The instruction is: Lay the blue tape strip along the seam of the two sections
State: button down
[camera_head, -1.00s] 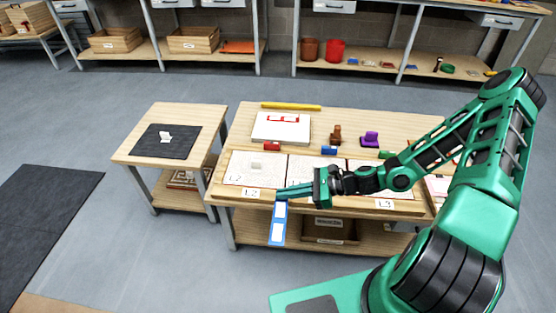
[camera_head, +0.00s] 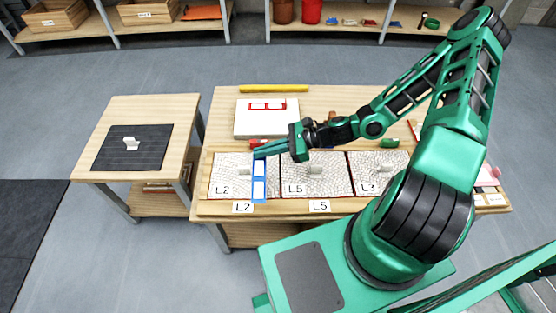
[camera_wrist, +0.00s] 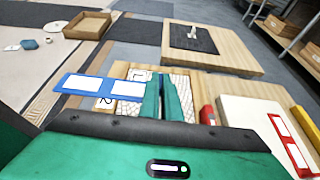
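The blue tape strip (camera_head: 259,182) has white patches and shows in the wrist view (camera_wrist: 98,87), sticking out left of the fingers. My gripper (camera_head: 260,153) is shut on its far end. In the wrist view the fingers (camera_wrist: 168,98) stand over a pale textured section.
The L3 section (camera_head: 368,180) is right of L5. A white panel with a red frame (camera_head: 267,118) and a yellow bar (camera_head: 273,88) lie behind. A red block (camera_head: 258,143) is close to my fingers. A side table with a black mat (camera_head: 110,155) stands left.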

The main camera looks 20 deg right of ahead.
send_over(282, 155)
notch_tip(282, 155, down, 7)
jog(key=shift+s+r, duration=0.1)
jog(key=shift+f, duration=1.95)
jog(key=shift+f, duration=0.15)
jog(key=c, duration=2.4)
grip_release()
jog(key=shift+f, duration=0.1)
jog(key=o, duration=0.4)
jog(key=shift+d+r, duration=0.2)
jog(key=shift+r, duration=0.15)
jog(key=v, duration=1.1)
jog(key=shift+s+d+r, duration=0.15)
jog(key=shift+d, duration=0.15)
